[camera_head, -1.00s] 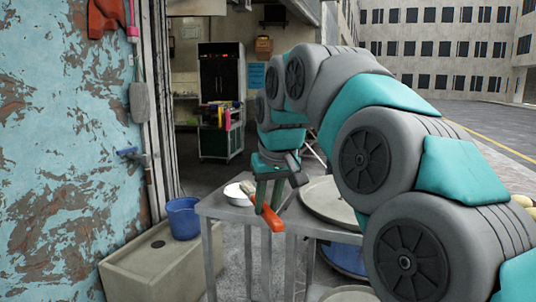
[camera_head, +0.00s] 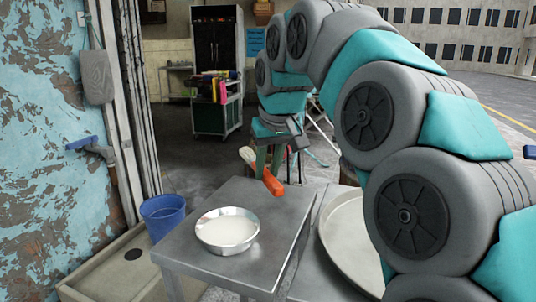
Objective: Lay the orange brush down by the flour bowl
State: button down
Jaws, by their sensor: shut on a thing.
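The orange brush (camera_head: 271,182) has an orange handle and pale bristles at its upper left end. My gripper (camera_head: 268,170), at the end of my grey and teal arm, is shut on it. The brush is tilted, handle end down to the right, and shows over the far right part of the metal table (camera_head: 190,256). I cannot tell its exact height above the top. The flour bowl (camera_head: 228,230), a shallow metal bowl with white contents, sits on the table, nearer the camera and left of the brush. The fingertips are partly hidden by the brush.
The tabletop around the bowl looks clear. A large round tray (camera_head: 346,240) lies to the right, partly behind my arm. A blue bucket (camera_head: 163,217) stands at the left by a stone basin (camera_head: 82,289). A tool cart (camera_head: 217,112) stands far back.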

jog(key=shift+w+f, duration=0.1)
jog(key=shift+w, duration=0.25)
jog(key=shift+s+f, duration=0.1)
jog(key=shift+f, duration=0.65)
jog(key=shift+f+b, duration=1.25)
jog(key=shift+f, duration=1.3)
jog(key=shift+f, duration=0.35)
jog(key=c, duration=0.6)
grip_release()
jog(key=shift+r, duration=0.1)
